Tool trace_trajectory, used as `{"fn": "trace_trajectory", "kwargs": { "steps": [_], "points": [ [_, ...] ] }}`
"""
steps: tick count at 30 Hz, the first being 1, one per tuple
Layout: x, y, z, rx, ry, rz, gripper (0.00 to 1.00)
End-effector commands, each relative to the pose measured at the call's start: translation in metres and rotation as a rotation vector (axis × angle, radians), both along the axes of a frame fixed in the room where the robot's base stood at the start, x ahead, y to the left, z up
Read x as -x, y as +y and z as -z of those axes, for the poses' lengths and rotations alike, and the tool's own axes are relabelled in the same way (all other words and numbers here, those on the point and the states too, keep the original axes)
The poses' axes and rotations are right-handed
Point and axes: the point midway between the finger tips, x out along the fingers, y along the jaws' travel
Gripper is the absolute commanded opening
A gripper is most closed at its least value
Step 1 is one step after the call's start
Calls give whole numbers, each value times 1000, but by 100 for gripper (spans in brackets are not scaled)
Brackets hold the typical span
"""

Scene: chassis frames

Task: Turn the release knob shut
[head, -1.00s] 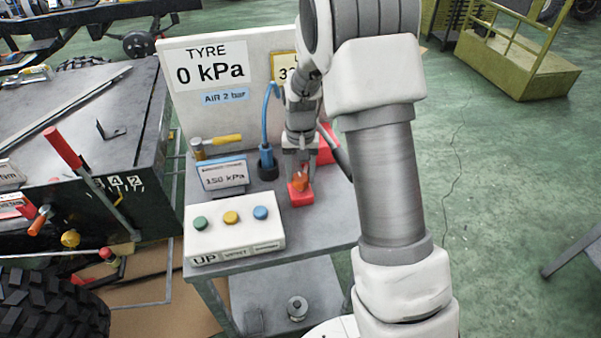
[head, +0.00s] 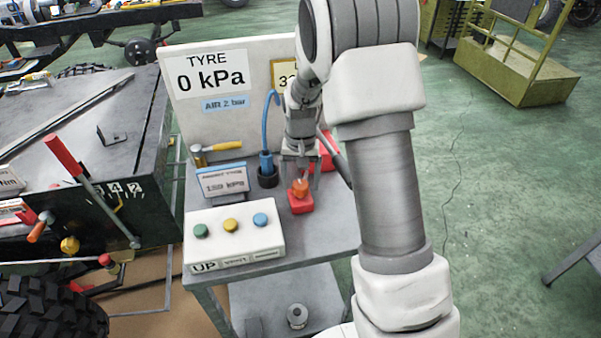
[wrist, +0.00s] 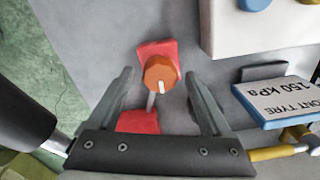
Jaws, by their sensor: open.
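An orange knob (head: 299,187) sits on a red block (head: 301,204) on the grey cart top. In the wrist view the knob (wrist: 161,74) shows a pale mark pointing toward the bottom of the picture, and a thin rod runs from the block (wrist: 157,50) to another red part (wrist: 139,122). My gripper (head: 300,178) is just behind and above the knob, pointing down. In the wrist view its fingers (wrist: 160,82) stand wide apart, one on each side of the knob, with gaps showing. The jaws hold nothing.
A white button box (head: 235,232), a 150 kPa sign (head: 222,181), a blue plug with hose (head: 267,170) and a hammer (head: 218,147) stand left of the knob. A white panel (head: 185,110) reading TYRE 0 kPa rises behind. A red-handled lever (head: 65,157) is farther left.

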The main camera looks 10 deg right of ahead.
Motion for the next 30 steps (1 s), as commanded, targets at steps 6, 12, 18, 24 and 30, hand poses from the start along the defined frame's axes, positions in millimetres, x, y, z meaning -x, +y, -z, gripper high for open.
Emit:
{"fn": "trace_trajectory", "kwargs": {
  "steps": [6,12,18,24,30],
  "points": [
    [-1,0,-27,1,-6,-1,83],
    [-2,0,-76,0,-7,-1,83],
    [-1,0,-124,-1,-5,0,83],
    [-1,0,-159,0,-4,0,83],
    [0,0,-173,1,-2,0,83]
  ]
}}
